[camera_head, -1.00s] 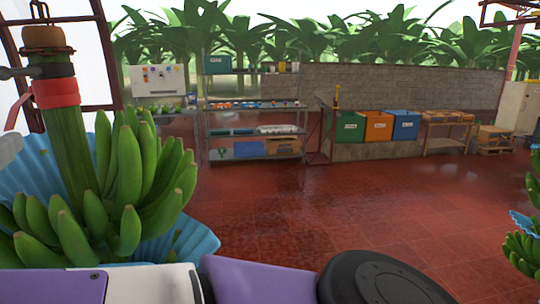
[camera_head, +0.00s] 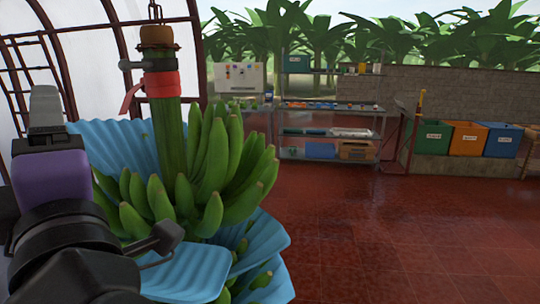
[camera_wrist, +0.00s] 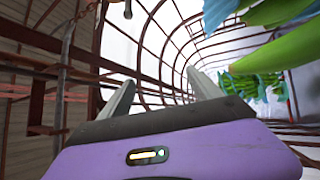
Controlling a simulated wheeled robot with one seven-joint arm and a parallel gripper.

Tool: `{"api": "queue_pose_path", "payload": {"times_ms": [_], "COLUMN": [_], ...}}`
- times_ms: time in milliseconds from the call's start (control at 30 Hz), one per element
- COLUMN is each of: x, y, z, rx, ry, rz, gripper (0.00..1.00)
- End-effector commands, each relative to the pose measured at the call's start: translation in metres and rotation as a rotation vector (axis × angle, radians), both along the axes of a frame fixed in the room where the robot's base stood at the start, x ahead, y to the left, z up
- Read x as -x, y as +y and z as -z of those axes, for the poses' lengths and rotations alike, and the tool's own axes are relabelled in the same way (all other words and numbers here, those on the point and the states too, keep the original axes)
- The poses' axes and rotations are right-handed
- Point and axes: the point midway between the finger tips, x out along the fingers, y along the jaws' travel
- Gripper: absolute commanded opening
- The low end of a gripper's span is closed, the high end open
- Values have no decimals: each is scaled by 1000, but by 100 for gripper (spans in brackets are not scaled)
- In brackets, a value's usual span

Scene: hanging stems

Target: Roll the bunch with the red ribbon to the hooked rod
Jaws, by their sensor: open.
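The bunch with the red ribbon (camera_head: 164,83) hangs upright from a chain in the left half of the head view. Its thick green stem (camera_head: 168,130) carries green bananas (camera_head: 225,165) with blue sheets (camera_head: 188,272) around them. My gripper (camera_wrist: 160,80) is open and empty in the wrist view, its two grey fingers apart. Bananas and a blue sheet (camera_wrist: 217,10) show to its right there. In the head view, my arm is at the left, in front of part of the blue sheets. I cannot clearly identify the hooked rod.
Green (camera_head: 432,137), orange (camera_head: 468,138) and blue (camera_head: 503,140) bins stand at the right, near a yellow-topped post (camera_head: 419,112). The red floor (camera_head: 390,240) at the right is open.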

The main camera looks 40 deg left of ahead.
Motion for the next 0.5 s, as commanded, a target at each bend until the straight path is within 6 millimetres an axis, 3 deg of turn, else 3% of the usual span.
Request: {"api": "queue_pose_path", "payload": {"times_ms": [267, 500], "x": [-62, -112], "y": [-73, -151], "z": [37, 85], "rx": [-242, -451], "ry": [411, 682], "rz": [-58, -37], "gripper": [73, 73]}}
